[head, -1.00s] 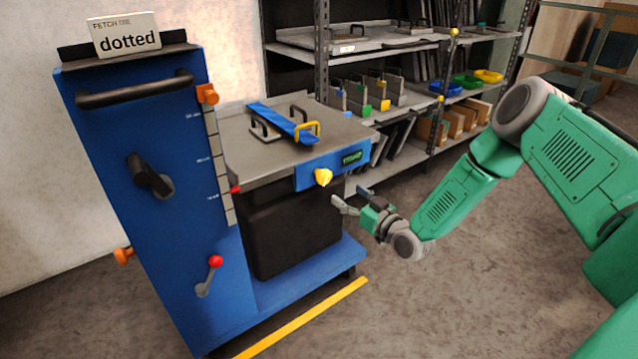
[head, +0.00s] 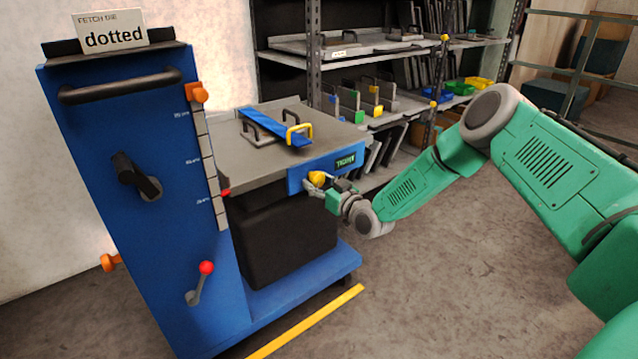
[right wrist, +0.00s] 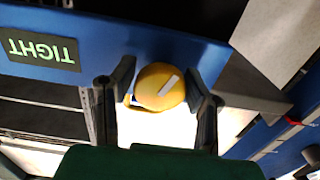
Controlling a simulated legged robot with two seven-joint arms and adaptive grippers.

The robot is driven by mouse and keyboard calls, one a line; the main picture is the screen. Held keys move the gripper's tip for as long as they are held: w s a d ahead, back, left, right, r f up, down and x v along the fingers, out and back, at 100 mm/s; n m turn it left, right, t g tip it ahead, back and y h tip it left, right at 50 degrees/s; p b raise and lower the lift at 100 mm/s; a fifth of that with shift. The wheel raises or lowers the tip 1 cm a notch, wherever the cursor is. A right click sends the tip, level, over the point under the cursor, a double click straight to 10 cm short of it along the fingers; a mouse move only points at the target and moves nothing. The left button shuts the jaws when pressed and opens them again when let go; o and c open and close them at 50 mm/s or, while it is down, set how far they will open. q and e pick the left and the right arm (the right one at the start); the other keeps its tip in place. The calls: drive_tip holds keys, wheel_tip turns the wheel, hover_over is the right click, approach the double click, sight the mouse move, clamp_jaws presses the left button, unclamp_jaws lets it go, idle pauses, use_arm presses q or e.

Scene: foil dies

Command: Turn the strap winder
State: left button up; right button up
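The strap winder is a yellow knob (head: 317,178) on the blue front strip of the cart's grey top. It has a white mark, seen slanting in the right wrist view (right wrist: 160,88). A small display (head: 345,160) beside it reads TIGHT in green; it shows upside down in the right wrist view (right wrist: 42,50). My right gripper (head: 320,185) is at the knob, with one finger on each side of it. In the right wrist view my right gripper (right wrist: 160,75) looks open, with narrow gaps; contact is unclear. My left gripper is out of view.
A blue strap (head: 272,127) lies on the grey cart top (head: 230,160) among handles. The blue cart column (head: 110,210) carries a black crank (head: 135,175) and a red-tipped lever (head: 205,270). A shelf rack (head: 313,60) stands behind.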

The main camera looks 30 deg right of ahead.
drive_tip(key=shift+a+r, duration=0.15)
drive_tip(key=c, duration=0.4)
drive_tip(key=shift+o, duration=0.2)
drive_tip(key=shift+w+a, duration=0.1)
drive_tip(key=shift+a, duration=0.05)
drive_tip(key=shift+d, duration=0.35)
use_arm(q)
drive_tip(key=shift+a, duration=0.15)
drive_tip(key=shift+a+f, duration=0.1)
use_arm(e)
drive_tip(key=shift+a+r, duration=0.1)
